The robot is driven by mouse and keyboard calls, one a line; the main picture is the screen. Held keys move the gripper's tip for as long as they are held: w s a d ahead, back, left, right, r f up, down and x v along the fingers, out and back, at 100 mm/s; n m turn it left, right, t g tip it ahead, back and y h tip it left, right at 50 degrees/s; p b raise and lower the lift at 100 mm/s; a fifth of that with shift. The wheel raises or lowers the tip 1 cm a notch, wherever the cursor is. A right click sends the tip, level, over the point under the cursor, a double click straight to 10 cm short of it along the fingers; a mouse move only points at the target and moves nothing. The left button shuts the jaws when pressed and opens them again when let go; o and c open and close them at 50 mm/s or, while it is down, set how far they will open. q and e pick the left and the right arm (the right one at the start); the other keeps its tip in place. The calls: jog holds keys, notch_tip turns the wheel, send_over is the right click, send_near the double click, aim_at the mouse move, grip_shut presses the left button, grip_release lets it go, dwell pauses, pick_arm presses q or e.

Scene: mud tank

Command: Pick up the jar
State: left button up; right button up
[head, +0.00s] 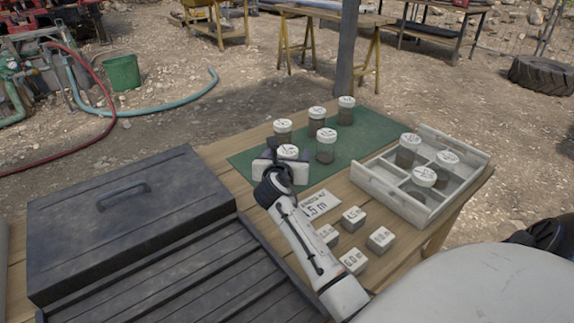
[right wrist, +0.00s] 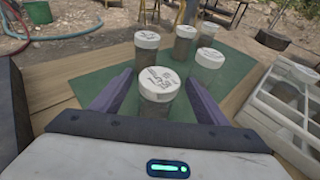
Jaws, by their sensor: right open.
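Several clear jars of brown matter with white, marked lids stand upright on a green mat (head: 250,165). The nearest jar (right wrist: 158,90) sits between the two fingers of my right gripper (head: 281,168). In the head view only the lid of that jar (head: 288,151) shows over the gripper; its lower part is hidden. My right gripper is open, with a finger on each side of the jar. I cannot tell whether either finger touches it. Other mat jars (head: 326,147) stand just behind and to the right. My left gripper is out of view.
A white divided tray (head: 386,205) holds 3 jars at the right of the table. Several white labelled blocks (head: 353,217) and a sign card (head: 319,205) lie in front of the mat. A big dark lidded box (head: 125,225) takes up the left.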

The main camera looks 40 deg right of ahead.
jog(key=b+x, duration=0.1)
jog(key=x, duration=0.4)
jog(key=shift+a+f, duration=0.1)
jog(key=c, duration=1.3)
jog(key=shift+c, duration=0.5)
jog(key=shift+r, duration=0.2)
